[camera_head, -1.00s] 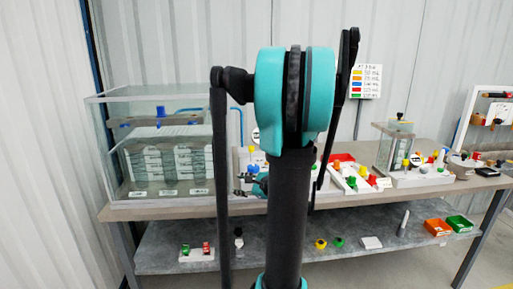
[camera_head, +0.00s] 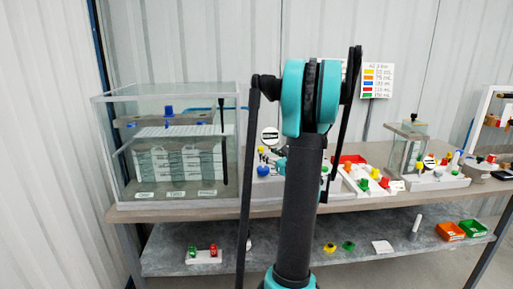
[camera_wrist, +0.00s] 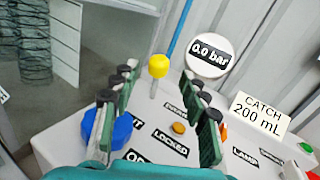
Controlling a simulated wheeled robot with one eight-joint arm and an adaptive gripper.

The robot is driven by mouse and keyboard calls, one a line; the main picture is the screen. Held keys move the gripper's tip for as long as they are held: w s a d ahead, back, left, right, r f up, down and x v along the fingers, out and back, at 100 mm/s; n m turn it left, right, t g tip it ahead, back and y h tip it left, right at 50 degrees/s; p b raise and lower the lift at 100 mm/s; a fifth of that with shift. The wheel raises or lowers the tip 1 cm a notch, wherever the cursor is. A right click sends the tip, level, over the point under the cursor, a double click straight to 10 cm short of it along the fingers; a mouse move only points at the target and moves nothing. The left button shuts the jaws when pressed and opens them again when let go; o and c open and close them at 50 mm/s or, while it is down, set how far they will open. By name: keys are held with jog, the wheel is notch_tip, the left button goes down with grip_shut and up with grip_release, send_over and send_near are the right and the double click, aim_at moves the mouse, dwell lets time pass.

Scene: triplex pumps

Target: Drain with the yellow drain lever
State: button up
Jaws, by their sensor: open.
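The yellow drain lever (camera_wrist: 158,66) is a round yellow knob on a thin pale stem. In the wrist view it stands upright beyond my gripper (camera_wrist: 158,88), in line with the gap between the fingers. My gripper is open, with nothing held between its fingers. A small yellow knob (camera_head: 262,149) also shows in the head view, beside the round gauge. In the head view my gripper is mostly hidden behind my arm. A white panel (camera_wrist: 70,135) carries a blue knob (camera_wrist: 122,130), partly behind the left finger, and an orange button (camera_wrist: 179,128) below the lever.
A gauge (camera_wrist: 210,55) reading 0.0 bar stands right of the lever. A "CATCH 200 mL" sign (camera_wrist: 260,113) is further right. A glass tank (camera_head: 120,150) is on the bench's left. Trays of coloured knobs (camera_head: 365,180) lie to the right.

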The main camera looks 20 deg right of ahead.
jog(key=w, duration=0.3)
jog(key=w+a, duration=0.1)
jog(key=w, duration=0.6)
jog(key=shift+a, duration=0.4)
jog(key=shift+c, duration=0.6)
grip_shut()
